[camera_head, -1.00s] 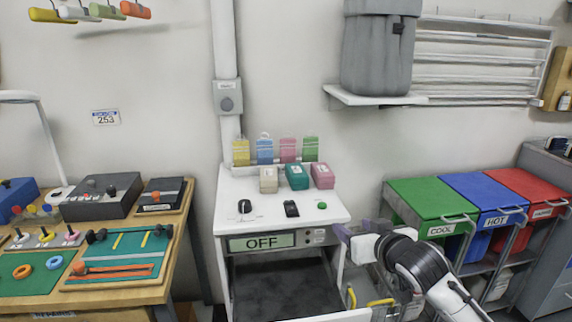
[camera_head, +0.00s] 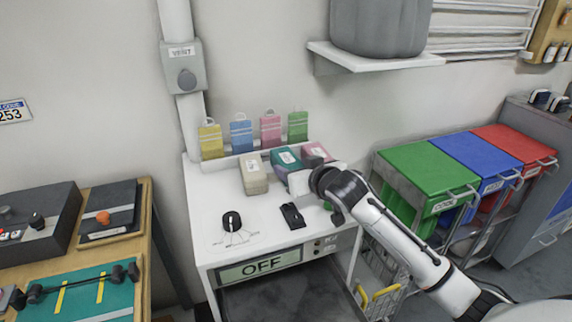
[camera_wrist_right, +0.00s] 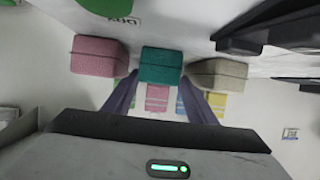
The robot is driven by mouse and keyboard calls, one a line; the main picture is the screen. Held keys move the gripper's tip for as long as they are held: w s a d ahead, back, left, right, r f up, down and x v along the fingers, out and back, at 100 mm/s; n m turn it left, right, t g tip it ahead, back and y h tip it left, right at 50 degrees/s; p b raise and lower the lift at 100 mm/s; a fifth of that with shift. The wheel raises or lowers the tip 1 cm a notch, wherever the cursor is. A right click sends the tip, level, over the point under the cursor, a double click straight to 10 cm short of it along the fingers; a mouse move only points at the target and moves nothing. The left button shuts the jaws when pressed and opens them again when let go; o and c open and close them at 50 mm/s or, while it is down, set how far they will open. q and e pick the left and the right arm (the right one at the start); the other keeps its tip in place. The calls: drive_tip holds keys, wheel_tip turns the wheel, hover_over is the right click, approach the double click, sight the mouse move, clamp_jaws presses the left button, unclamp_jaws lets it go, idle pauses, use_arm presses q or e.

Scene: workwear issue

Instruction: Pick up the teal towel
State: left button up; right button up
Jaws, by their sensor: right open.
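The teal towel (camera_head: 286,158) is a small folded block with a white label, on the white cabinet top between a beige towel (camera_head: 254,175) and a pink towel (camera_head: 316,151). My right gripper (camera_head: 302,178) is at the front of the teal towel and partly hides it. In the right wrist view the teal towel (camera_wrist_right: 160,66) lies straight ahead between the tips of the two purple fingers (camera_wrist_right: 160,82). The gripper is open and holds nothing. Whether the fingers touch the towel cannot be told. My left gripper is out of view.
The beige towel (camera_wrist_right: 217,74) and pink towel (camera_wrist_right: 97,57) stand close beside the fingers. Coloured tags (camera_head: 240,134) stand behind the towels. A black knob (camera_head: 232,220) and a black switch (camera_head: 292,215) are on the cabinet top. Lidded bins (camera_head: 425,180) stand to the right.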

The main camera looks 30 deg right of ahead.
sight(287, 162)
drive_tip(key=shift+w+d+f, duration=0.1)
drive_tip(key=shift+w+d, duration=0.1)
drive_tip(key=shift+w, duration=0.4)
drive_tip(key=shift+p+x, duration=0.35)
drive_tip(key=shift+x, duration=1.9)
drive_tip(key=c, duration=0.9)
